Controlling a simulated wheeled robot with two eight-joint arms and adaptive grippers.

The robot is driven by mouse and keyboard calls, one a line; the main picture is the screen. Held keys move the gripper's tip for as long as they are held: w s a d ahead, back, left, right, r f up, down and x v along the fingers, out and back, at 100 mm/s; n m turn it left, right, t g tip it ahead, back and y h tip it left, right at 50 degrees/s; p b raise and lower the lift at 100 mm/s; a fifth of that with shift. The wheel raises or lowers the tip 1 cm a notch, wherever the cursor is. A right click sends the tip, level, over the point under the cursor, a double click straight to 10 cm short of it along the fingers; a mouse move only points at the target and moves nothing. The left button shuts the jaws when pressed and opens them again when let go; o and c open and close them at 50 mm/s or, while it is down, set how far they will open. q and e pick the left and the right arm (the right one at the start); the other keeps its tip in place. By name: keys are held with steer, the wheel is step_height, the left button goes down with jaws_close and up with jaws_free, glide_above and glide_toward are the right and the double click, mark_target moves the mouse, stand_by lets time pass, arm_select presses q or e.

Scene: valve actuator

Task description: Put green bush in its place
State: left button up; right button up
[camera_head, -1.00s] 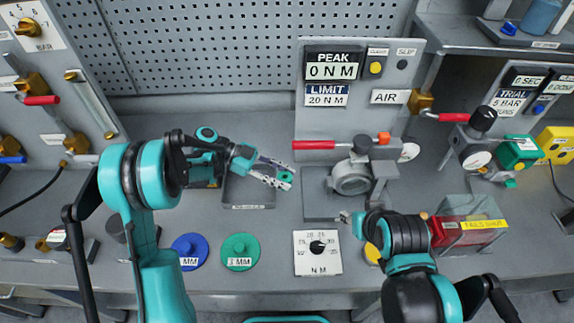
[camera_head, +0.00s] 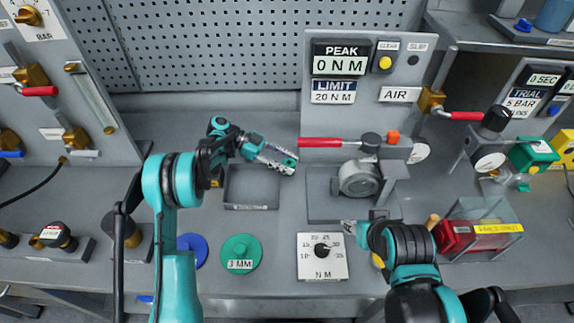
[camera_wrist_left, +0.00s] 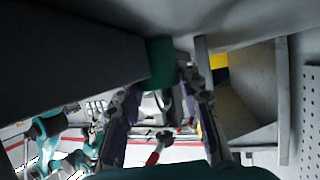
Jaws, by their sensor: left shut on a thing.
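The green bush (camera_head: 291,161) is between the fingertips of my left gripper (camera_head: 284,163), which is shut on it. The gripper holds it above the back right of the grey tray, left of the test stand. In the left wrist view the bush (camera_wrist_left: 162,63) shows as a dark green cylinder at the fingertips. The test stand has a round grey valve body (camera_head: 359,180) and a red lever (camera_head: 330,142). My right gripper (camera_head: 348,227) is low beside the torque dial; its fingers are small and partly hidden by its wrist, so its opening is unclear.
The grey tray (camera_head: 251,207) looks empty. A green disc (camera_head: 240,253) and a blue disc (camera_head: 190,250) lie in front of it. The torque dial plate (camera_head: 321,265) is in front of the stand. A clear box with a red block (camera_head: 472,236) stands at right.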

arm_select(q)
steer(key=shift+w+f, duration=0.1)
steer(key=o, duration=1.2)
